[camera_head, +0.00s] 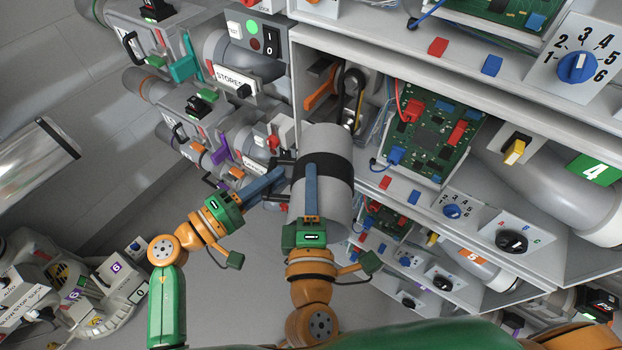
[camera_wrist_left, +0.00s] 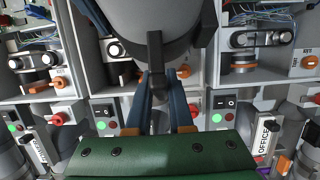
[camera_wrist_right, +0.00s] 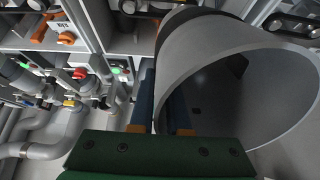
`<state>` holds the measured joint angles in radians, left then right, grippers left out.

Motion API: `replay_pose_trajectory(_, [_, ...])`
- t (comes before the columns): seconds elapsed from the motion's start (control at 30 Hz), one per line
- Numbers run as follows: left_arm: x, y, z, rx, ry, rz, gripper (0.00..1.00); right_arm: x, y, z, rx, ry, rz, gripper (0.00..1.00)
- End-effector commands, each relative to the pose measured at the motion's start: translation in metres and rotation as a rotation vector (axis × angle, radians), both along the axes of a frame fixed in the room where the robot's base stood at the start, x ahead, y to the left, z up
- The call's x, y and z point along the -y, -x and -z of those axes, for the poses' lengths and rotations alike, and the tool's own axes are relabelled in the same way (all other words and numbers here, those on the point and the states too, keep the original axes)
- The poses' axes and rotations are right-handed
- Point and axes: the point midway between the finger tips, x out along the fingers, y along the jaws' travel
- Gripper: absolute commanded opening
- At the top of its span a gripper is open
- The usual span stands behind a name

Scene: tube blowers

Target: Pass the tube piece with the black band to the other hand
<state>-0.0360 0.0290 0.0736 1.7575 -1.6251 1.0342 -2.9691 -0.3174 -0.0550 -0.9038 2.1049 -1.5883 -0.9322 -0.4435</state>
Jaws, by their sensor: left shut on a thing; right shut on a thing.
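The grey tube piece with the black band (camera_head: 324,166) is held up in front of the shelf units in the head view. My right gripper (camera_head: 312,185) is shut on it at its near end; in the right wrist view the open end of the tube (camera_wrist_right: 262,65) is large, with the wall between the fingers. My left gripper (camera_head: 278,178) reaches in from the left and is shut at the tube's left side, near the black band. In the left wrist view its fingers (camera_wrist_left: 158,85) close below the grey tube (camera_wrist_left: 155,18). The exact left contact spot is partly hidden.
Shelves with circuit boards (camera_head: 432,135), dials (camera_head: 577,67) and grey pipes (camera_head: 540,180) stand close on the right. Tube stations with switches and labels (camera_head: 234,80) stand behind on the left. A machine (camera_head: 90,285) is at the lower left. Grey floor (camera_head: 110,205) lies between.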

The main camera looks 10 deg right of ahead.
Motion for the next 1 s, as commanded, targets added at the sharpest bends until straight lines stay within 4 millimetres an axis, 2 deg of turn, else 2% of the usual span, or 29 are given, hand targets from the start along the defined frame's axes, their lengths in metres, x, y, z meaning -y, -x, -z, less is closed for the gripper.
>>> replay_pose_trajectory(0.73, [0.0,0.0006,0.0029,-0.006,-0.007,0.001,0.0,-0.0008,-0.0003,-0.0036,0.011,-0.004,-0.003,0.0])
replay_pose_trajectory(0.77, [0.0,0.0006,0.0028,-0.006,-0.007,0.001,0.28,-0.0007,-0.0004,-0.0042,0.013,-0.004,-0.003,0.0])
replay_pose_trajectory(0.87, [0.0,0.0006,0.0024,-0.005,-0.006,0.001,0.55,-0.0007,-0.0003,-0.0037,0.01,-0.003,-0.003,0.0])
replay_pose_trajectory(1.0, [0.0001,0.0004,0.0018,-0.004,-0.004,0.001,0.55,-0.0005,-0.0003,-0.0029,0.008,-0.003,-0.002,0.0])
